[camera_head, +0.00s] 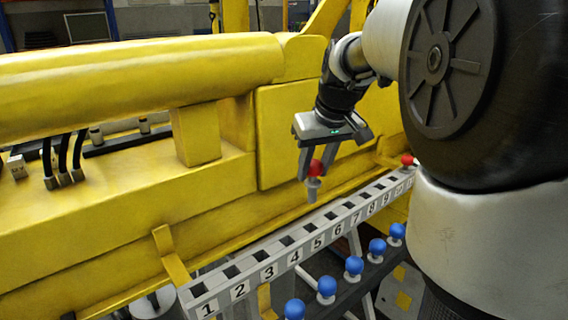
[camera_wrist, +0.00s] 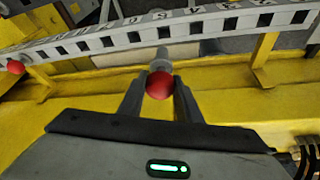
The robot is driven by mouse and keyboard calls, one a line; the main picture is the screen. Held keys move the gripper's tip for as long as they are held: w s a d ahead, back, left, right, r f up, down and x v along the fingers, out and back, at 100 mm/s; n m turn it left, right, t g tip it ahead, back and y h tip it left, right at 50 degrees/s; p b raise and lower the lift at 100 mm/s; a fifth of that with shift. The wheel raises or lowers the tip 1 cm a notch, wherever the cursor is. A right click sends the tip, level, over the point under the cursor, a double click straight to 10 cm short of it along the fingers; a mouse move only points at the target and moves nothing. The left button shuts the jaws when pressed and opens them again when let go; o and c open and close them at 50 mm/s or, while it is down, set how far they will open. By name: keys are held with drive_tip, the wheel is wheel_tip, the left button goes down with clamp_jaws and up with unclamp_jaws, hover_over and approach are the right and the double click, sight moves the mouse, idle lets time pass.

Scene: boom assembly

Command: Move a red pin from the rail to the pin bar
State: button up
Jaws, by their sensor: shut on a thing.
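My gripper (camera_head: 317,172) is shut on a red pin (camera_head: 316,167), its round red head between the two fingers and its grey shaft pointing down. The pin hangs over the far side of a pale bar (camera_head: 260,257) with numbered square holes, near 5 and 6; its tip looks clear of the bar. In the wrist view the red head (camera_wrist: 160,86) sits between the fingertips (camera_wrist: 159,82). Another red pin (camera_head: 407,160) stands at the bar's far end and also shows in the wrist view (camera_wrist: 15,67). The visible holes from 1 to the middle are empty.
Several blue-headed pins (camera_head: 354,265) stand on a lower dark rail (camera_head: 340,302) in front of the numbered bar. A large yellow boom (camera_head: 140,80) fills the left and back. Black hoses (camera_head: 62,160) stand on it. Yellow brackets (camera_head: 172,258) reach toward the bar.

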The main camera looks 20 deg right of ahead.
drive_tip(key=shift+r+p, duration=1.25)
drive_tip(key=shift+r, duration=1.25)
drive_tip(key=shift+f, duration=0.15)
